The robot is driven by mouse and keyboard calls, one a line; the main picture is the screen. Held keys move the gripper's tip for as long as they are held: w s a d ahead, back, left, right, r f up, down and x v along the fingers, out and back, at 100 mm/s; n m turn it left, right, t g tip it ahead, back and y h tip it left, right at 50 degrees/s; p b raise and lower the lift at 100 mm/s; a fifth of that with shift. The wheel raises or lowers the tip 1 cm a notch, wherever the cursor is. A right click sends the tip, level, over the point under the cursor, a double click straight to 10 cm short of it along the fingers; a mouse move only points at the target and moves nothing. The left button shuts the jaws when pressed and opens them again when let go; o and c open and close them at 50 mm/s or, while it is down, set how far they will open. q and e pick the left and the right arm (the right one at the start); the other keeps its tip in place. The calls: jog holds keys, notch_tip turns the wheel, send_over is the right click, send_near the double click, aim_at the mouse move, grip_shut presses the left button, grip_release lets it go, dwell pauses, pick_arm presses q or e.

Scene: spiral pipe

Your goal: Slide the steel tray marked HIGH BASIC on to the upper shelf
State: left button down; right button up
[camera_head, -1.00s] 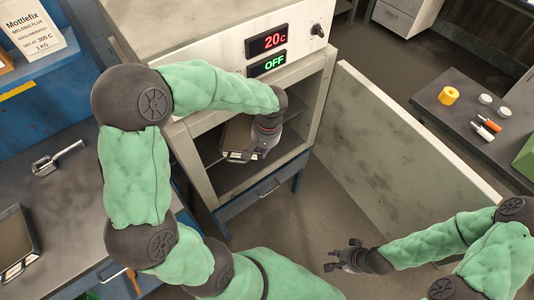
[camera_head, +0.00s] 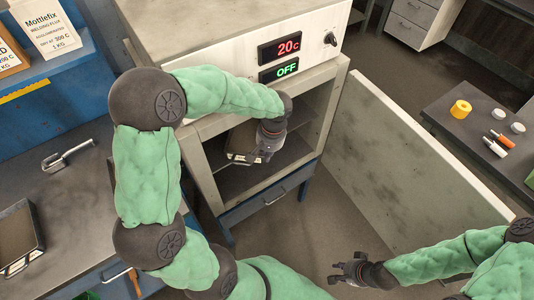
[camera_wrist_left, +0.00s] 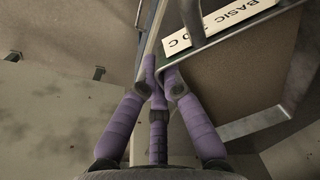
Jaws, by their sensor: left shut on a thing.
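The steel tray (camera_head: 240,142) is in the open front of the oven, seen in the head view partly behind my left arm. In the left wrist view the tray (camera_wrist_left: 245,75) shows a pale label (camera_wrist_left: 232,20) with "BASIC" readable; the rest is cut off. My left gripper (camera_head: 264,152) is shut on the tray's near rim, and its fingertips (camera_wrist_left: 162,72) meet at that edge in the wrist view. I cannot tell whether the tray rests on the upper shelf (camera_head: 298,118). My right gripper (camera_head: 342,272) looks open and empty, low in front of the oven.
The oven (camera_head: 230,32) reads 20 C and OFF. Its door (camera_head: 405,150) stands open to the right, between the cavity and my right arm. Another tray (camera_head: 18,238) and a metal tool (camera_head: 66,156) lie on the left bench. A right-hand table (camera_head: 450,118) holds small items.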

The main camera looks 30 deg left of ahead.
pick_arm(q)
jog(key=shift+f, duration=0.2)
jog(key=c, duration=1.3)
grip_release()
